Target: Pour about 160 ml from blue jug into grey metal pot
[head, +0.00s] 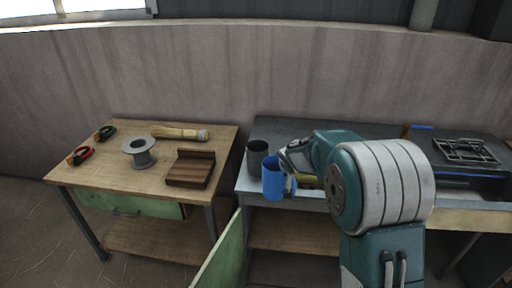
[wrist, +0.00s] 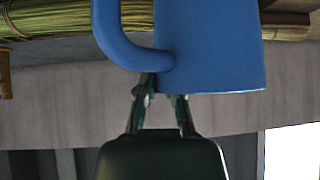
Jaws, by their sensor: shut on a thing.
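The blue jug (head: 273,181) is at the front left of the grey workbench, looking close to upright. The grey metal pot (head: 258,160) stands just behind it and to its left, partly covered by the jug. My gripper (head: 287,163) reaches in from the right at the jug. In the wrist view, the jug (wrist: 212,45) fills the upper middle, with its handle on the left. My gripper (wrist: 165,88) is shut on the jug near the handle's end. The insides and liquid levels cannot be seen, nor whether the jug touches the bench.
The grey workbench (head: 380,134) holds a metal rack (head: 465,151) at right. A wooden table (head: 120,175) at left carries a wire spool (head: 139,152), a broom head (head: 180,133), a wooden block (head: 191,168) and two pliers. A green panel (head: 222,258) stands below the bench's left end.

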